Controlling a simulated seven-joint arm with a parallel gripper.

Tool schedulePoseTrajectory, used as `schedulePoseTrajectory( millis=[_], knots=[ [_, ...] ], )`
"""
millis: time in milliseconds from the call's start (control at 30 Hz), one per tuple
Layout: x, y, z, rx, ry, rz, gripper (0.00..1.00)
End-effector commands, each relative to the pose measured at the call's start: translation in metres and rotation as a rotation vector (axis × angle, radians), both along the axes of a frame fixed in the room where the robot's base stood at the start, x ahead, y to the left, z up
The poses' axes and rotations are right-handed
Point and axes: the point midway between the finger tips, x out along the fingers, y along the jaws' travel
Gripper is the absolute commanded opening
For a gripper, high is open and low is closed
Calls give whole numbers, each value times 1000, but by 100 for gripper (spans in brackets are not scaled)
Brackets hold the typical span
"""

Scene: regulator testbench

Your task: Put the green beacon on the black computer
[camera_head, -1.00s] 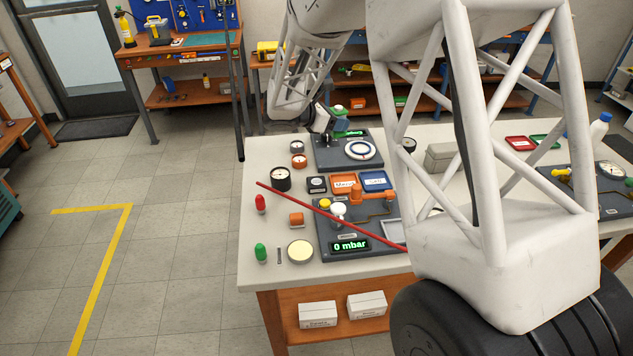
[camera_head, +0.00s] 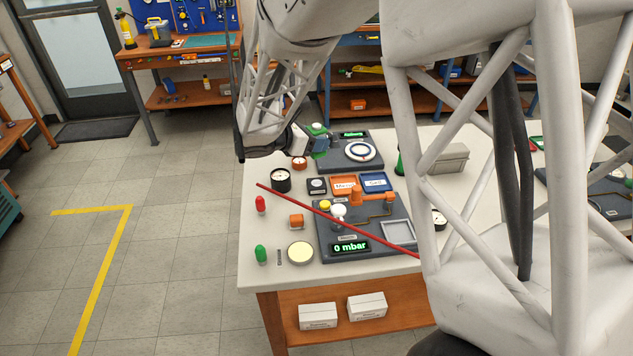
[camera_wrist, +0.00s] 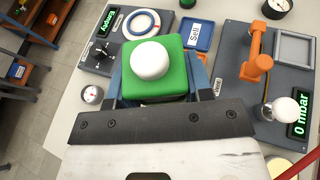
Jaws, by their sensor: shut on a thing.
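A green block with a white dome on top (camera_head: 319,150), which looks like the green beacon, is between the fingers of my gripper (camera_head: 315,143). In the wrist view the green beacon (camera_wrist: 155,82) sits upright between the blue-grey fingers of my gripper (camera_wrist: 158,88), which is shut on it. It is in front of the far dark panel with a white-and-blue ring; its underside is hidden. I cannot clearly identify a black computer; a small black box (camera_head: 317,185) with a round face stands nearer on the table.
The far panel (camera_head: 340,160) and near panel (camera_head: 350,228), with a 0 mbar display, lie on the white table. A red rod (camera_head: 335,219) slants across the near panel. My arm hides much of the right side.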

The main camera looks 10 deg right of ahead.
Motion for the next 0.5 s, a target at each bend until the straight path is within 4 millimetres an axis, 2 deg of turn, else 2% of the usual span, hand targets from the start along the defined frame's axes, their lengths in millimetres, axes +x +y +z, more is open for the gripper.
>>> schedulePoseTrajectory(
  millis=[167, 500],
  knots=[
    [0, 0, -11, -1, 3, 0, 20],
    [0, 0, -54, -1, 2, 0, 20]
  ],
)
